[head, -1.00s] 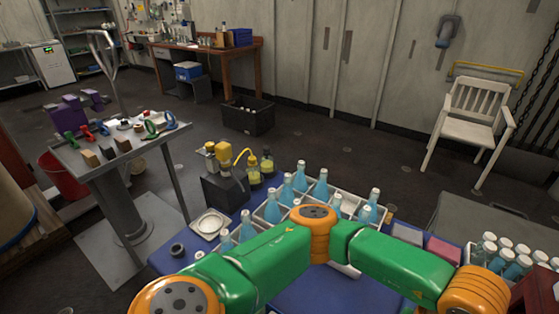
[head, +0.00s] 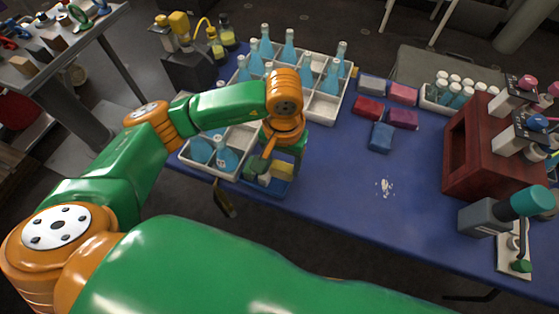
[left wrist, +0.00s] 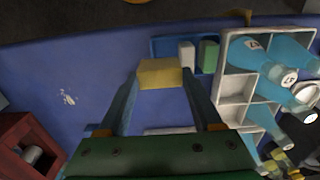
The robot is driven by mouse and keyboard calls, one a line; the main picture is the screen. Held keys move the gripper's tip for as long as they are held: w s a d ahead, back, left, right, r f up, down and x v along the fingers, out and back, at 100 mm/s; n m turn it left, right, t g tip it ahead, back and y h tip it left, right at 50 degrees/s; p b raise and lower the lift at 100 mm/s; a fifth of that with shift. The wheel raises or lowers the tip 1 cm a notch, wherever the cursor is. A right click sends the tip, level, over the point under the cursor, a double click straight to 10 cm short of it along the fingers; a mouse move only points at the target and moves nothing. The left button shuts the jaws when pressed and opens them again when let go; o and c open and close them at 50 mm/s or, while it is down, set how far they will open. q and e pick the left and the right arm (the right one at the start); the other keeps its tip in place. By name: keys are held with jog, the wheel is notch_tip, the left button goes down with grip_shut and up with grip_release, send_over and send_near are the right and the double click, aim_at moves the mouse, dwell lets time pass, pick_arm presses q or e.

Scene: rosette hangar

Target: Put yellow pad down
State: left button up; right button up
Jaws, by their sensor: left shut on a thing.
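My left gripper (head: 272,162) points down over the front of the blue table, next to the bottle crate. In the left wrist view it is shut on the yellow pad (left wrist: 160,73), which sits between the fingertips. A shallow blue tray (left wrist: 166,48) holding a white and a green pad lies just beside the yellow pad in that view. In the head view the blue tray (head: 279,188) is partly hidden under the gripper. I cannot tell whether the yellow pad touches the table. My right gripper is not in view.
A white divided crate (head: 325,107) with blue bottles stands left of and behind the gripper. Several coloured pads, including a blue one (head: 381,137), lie to the right. A dark red rack (head: 470,150) stands further right. The table between has a white mark (head: 384,187) and is otherwise clear.

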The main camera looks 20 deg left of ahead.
pick_arm(q)
jog(key=f, duration=0.1)
jog(key=w+f+p, duration=0.1)
jog(key=f, duration=0.2)
jog(key=shift+w+a+f+p, duration=0.2)
jog(key=shift+a+f+p, duration=0.1)
jog(key=shift+a+f, duration=0.1)
jog(key=shift+d+f+b, duration=0.1)
jog(key=shift+f+b, duration=0.65)
jog(key=shift+b, duration=0.3)
jog(key=o, duration=1.5)
jog(key=shift+c, duration=0.2)
jog(key=shift+r+p, duration=0.25)
jog(key=shift+p, duration=0.1)
jog(key=shift+r+p, duration=0.6)
jog(key=shift+p, duration=0.15)
notch_tip(320, 180, up, 12)
jog(key=b, duration=0.2)
jog(key=shift+f+b, duration=0.2)
jog(key=shift+b, duration=0.1)
